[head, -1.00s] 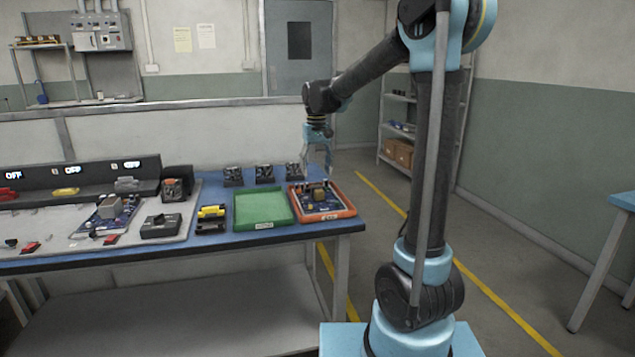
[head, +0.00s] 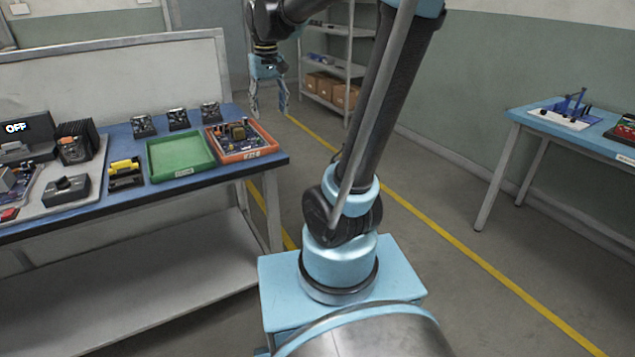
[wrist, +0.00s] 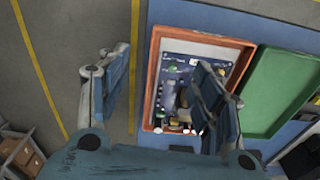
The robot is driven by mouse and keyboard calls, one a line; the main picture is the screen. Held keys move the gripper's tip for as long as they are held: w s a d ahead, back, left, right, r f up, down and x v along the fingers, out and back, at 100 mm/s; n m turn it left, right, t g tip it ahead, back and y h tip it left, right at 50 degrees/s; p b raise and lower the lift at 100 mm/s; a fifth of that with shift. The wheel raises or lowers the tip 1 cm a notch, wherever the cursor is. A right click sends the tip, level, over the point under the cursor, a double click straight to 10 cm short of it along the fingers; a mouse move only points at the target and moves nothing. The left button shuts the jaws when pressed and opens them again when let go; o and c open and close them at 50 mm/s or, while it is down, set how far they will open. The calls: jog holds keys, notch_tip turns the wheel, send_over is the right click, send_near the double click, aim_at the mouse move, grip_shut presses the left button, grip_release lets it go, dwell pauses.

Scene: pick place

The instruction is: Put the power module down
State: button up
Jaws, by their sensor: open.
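A blue circuit board with upright parts lies in the orange tray (head: 253,153) on the bench in the head view; I take it to hold the power module (head: 237,132), but cannot be sure. My gripper (head: 270,108) hangs above and to the right of that tray, its fingers apart with nothing between them. In the wrist view my gripper (wrist: 162,62) is open, its left finger over the floor and its right finger covering part of the orange tray (wrist: 208,38) and the board.
A green tray (head: 180,157) sits beside the orange one, empty. Several black fan-like units (head: 178,119) stand behind them. A yellow-and-black part (head: 125,172) and a black box (head: 67,190) lie left. Another table (head: 560,135) stands at right, with open floor between.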

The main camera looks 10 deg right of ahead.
jog(key=s+d+f, duration=0.3)
jog(key=s+f, duration=0.2)
jog(key=s, duration=0.1)
jog(key=s+d+f+m+t, duration=0.1)
jog(key=s+d+f, duration=0.3)
jog(key=s+f, duration=0.2)
jog(key=s+d+f+m, duration=0.1)
jog(key=s+d+f, duration=0.2)
jog(key=s+f, duration=0.2)
jog(key=s, duration=0.3)
jog(key=shift+s+d+f, duration=0.2)
jog(key=shift+d+f, duration=0.05)
jog(key=shift+d, duration=0.1)
